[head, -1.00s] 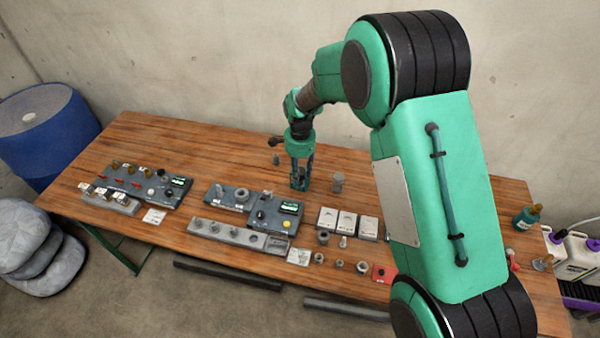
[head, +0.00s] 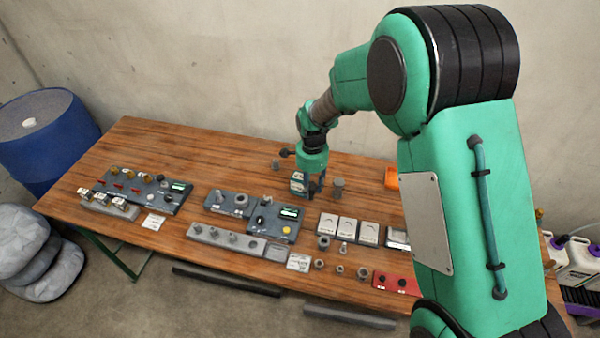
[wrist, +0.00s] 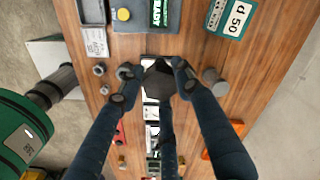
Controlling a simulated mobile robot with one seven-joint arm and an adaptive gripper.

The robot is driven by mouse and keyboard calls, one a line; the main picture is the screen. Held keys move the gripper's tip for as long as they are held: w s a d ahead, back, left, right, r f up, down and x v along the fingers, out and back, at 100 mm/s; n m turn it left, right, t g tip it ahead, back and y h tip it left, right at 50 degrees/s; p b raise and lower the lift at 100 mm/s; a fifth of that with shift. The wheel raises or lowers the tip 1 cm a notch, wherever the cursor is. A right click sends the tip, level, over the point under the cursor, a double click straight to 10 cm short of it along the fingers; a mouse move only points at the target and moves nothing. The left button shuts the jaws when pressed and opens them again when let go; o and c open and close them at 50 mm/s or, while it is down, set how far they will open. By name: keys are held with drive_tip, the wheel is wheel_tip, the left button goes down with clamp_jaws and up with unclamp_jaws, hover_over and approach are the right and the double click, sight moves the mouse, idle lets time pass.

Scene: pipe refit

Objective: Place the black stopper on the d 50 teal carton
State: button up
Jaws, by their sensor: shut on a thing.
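The d 50 teal carton (wrist: 229,17) lies at the upper right of the wrist view, with its white label facing the camera. In the head view the carton (head: 298,184) shows beside my gripper, partly covered by it. My gripper (wrist: 157,76) is shut on the black stopper (wrist: 158,86), which sits dark between the fingers in the wrist view. The carton is to one side of the held stopper, not under it in that view. In the head view my gripper (head: 315,188) is low over the table's back half, and the stopper cannot be made out there.
A grey cylinder (wrist: 214,82) stands close beside my gripper. The panel with a green display (head: 277,218) and white cards (head: 348,229) lie toward the front. An orange bin (head: 391,178) is at the back right. Bare wood lies behind the carton.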

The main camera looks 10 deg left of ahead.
drive_tip(key=w+a, duration=0.3)
drive_tip(key=w, duration=0.4)
drive_tip(key=w+a+f, duration=0.1)
drive_tip(key=w+a, duration=0.3)
drive_tip(key=w, duration=0.3)
drive_tip(key=shift+a+f+b, duration=0.2)
drive_tip(key=shift+f+b, duration=0.05)
drive_tip(key=shift+b, duration=0.1)
drive_tip(key=shift+f, duration=1.8)
drive_tip(key=shift+f, duration=0.1)
drive_tip(key=o, duration=1.1)
drive_tip(key=shift+c, duration=0.2)
wheel_tip(320, 180, up, 12)
drive_tip(key=shift+p, duration=0.35)
